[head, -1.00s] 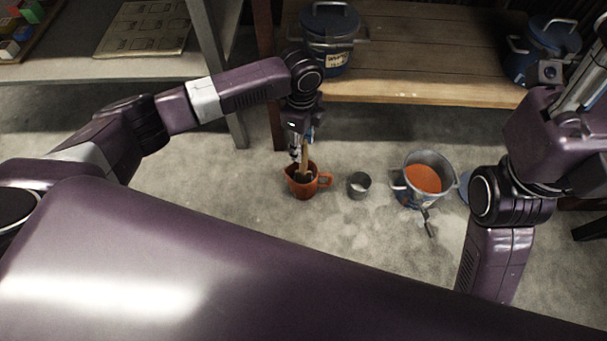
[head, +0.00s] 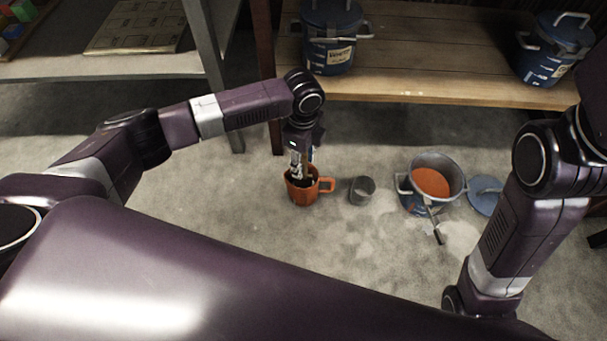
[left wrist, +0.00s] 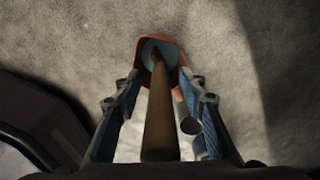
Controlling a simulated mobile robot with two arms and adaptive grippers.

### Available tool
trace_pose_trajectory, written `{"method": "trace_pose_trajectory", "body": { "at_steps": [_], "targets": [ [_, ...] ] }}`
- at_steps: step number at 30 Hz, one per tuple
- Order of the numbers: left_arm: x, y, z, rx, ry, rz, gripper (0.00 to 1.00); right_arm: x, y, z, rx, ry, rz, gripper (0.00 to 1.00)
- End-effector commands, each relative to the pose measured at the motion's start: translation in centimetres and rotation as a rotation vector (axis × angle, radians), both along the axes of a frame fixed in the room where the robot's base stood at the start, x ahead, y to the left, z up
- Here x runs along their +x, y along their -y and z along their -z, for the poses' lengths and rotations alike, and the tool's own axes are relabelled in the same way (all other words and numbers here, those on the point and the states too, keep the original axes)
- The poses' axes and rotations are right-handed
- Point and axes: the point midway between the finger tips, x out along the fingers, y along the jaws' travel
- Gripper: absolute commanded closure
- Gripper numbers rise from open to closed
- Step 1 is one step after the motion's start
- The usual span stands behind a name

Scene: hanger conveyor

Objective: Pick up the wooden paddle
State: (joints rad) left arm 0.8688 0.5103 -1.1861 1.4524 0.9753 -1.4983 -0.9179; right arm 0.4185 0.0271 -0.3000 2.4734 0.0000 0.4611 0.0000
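The wooden paddle (left wrist: 159,115) stands in the orange pitcher (head: 304,194), its handle pointing up toward the left wrist camera. The pitcher's rim also shows in the left wrist view (left wrist: 174,50). My left gripper (head: 299,168) is just above the pitcher, pointing down. In the left wrist view its two blue-padded fingers (left wrist: 158,88) are open on either side of the handle, with a visible gap on both sides. My right gripper is out of view; only parts of the right arm show.
A small metal cup (head: 362,191) stands right of the pitcher. Farther right are a pail (head: 408,197) of orange material with a tool (head: 438,234) at its front, and a blue lid (head: 487,196). Behind is a wooden shelf (head: 430,88) with blue lidded pots (head: 328,55).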

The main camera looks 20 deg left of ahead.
Motion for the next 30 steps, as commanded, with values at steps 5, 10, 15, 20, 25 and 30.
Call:
{"method": "trace_pose_trajectory", "body": {
  "at_steps": [5, 10, 15, 20, 25, 30],
  "targets": [
    [0.00, 0.02, -0.01, 0.000, 0.000, 0.000, 0.62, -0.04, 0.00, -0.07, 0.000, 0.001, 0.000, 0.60],
    [0.00, 0.02, -0.01, 0.000, 0.000, 0.000, 0.76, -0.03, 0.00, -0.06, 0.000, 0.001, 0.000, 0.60],
    [0.00, 0.02, -0.01, 0.000, 0.000, 0.000, 0.94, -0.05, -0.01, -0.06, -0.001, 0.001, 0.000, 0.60],
    [0.02, 0.02, -0.04, 0.000, 0.000, 0.000, 1.00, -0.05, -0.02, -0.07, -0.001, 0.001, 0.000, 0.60],
    [0.02, 0.02, -0.06, 0.000, 0.000, 0.000, 1.00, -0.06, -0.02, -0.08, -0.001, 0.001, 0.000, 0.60],
    [0.03, 0.03, -0.65, 0.000, 0.001, 0.000, 1.00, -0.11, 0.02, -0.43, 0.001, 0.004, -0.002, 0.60]
  ]
}}
